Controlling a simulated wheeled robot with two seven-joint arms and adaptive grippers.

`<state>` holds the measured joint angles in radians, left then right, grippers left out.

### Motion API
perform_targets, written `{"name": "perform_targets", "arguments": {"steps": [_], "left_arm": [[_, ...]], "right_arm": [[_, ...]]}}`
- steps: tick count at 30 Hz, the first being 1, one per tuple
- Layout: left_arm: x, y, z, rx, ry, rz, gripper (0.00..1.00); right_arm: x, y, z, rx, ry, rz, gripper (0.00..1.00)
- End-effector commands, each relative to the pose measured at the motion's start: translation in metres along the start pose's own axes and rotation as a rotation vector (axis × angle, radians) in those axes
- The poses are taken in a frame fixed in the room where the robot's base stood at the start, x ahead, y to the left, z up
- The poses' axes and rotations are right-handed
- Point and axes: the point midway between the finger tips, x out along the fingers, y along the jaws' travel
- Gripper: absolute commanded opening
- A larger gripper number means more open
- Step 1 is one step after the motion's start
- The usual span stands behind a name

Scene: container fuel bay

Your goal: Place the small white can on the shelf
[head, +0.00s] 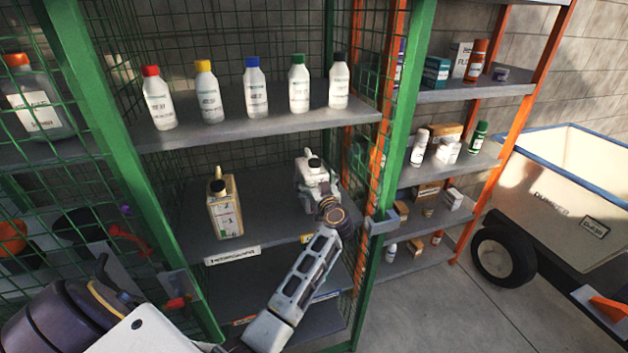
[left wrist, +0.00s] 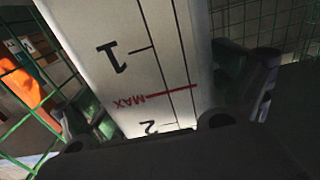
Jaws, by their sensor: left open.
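The small white can (head: 314,162) with a dark cap stands upright on the grey middle shelf (head: 270,215) of the green-framed cage, toward its right side. My left gripper (head: 318,185) is at the can, largely hiding its body in the head view. In the left wrist view the can (left wrist: 135,60) fills the middle, showing black scale marks and a red MAX line. The open fingers of my left gripper (left wrist: 170,105) lie on either side of it; I cannot tell whether they touch it. My right gripper is not in view.
A cream container (head: 226,208) with a dark cap stands left on the same shelf. Several white bottles with coloured caps line the shelf above (head: 270,125). A green post (head: 400,120) and wire mesh bound the cage on the right. Bare shelf lies between the containers.

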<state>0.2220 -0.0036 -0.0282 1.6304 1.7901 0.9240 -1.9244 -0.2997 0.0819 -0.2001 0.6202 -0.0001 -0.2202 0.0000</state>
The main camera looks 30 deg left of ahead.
Motion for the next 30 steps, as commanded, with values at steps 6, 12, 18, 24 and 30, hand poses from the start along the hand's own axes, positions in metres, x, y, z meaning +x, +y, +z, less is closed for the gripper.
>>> {"name": "perform_targets", "arguments": {"steps": [6, 12, 18, 24, 30], "left_arm": [[0.000, 0.000, 0.000, 0.000, 0.000, 0.000, 0.97], [-0.001, 0.000, -0.002, 0.000, -0.001, 0.000, 0.97], [-0.009, 0.000, -0.003, 0.000, -0.002, 0.001, 0.97], [-0.020, 0.000, -0.003, 0.001, -0.002, 0.001, 0.97], [-0.032, 0.000, -0.004, 0.000, -0.002, 0.001, 0.97]], "right_arm": [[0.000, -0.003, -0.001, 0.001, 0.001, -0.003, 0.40], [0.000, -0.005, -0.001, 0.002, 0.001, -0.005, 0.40], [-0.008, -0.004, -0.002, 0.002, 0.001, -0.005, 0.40], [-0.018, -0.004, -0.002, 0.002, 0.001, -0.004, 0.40], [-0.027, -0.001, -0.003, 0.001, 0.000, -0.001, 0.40]]}}
